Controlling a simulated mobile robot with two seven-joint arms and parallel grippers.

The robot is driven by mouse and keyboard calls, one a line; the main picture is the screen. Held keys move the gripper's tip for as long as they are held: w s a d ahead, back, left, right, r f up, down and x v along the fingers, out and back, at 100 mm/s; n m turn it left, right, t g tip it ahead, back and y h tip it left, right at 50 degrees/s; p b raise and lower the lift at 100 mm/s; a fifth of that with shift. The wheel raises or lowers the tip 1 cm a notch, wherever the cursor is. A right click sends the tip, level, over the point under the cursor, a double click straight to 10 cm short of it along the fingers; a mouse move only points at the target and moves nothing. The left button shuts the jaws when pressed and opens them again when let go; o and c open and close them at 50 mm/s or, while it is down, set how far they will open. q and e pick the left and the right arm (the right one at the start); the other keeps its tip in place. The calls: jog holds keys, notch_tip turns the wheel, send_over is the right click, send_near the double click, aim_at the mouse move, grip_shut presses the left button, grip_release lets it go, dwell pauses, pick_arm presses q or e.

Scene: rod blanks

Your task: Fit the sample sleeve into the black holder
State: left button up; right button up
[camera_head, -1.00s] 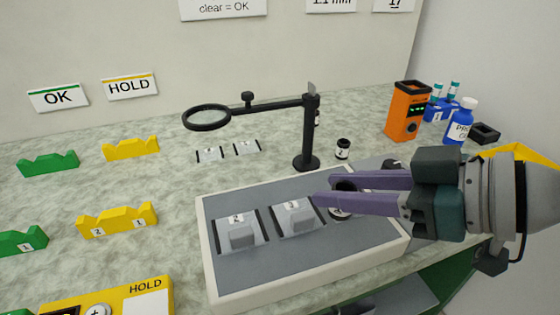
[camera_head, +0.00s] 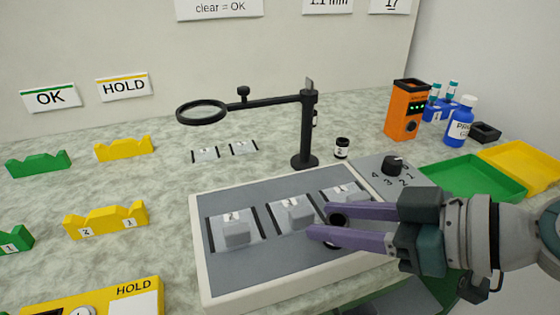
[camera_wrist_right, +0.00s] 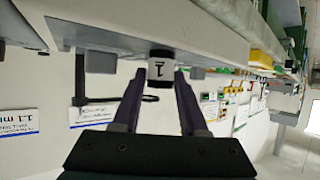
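My right gripper (camera_head: 330,221) has its two purple fingers closed around a small dark cylinder with an open round top, the sample sleeve (camera_head: 338,219), above the right part of the grey tray. In the right wrist view the sleeve (camera_wrist_right: 161,68) has a white label with a "1" and sits between the fingertips (camera_wrist_right: 158,78). The near finger hides part of it in the head view. A small black block (camera_head: 485,132) lies at the far right; I cannot tell whether it is the black holder. My left gripper is not in view.
The cream-rimmed tray (camera_head: 203,270) carries several grey blocks. Behind it stand a black magnifier (camera_head: 306,130), a labelled black-topped cylinder (camera_head: 341,148) and an orange device (camera_head: 407,110). A dial plate (camera_head: 375,170), green tray (camera_head: 440,178) and yellow tray (camera_head: 525,148) lie right.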

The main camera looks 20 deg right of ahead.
jog(key=shift+o, duration=1.4)
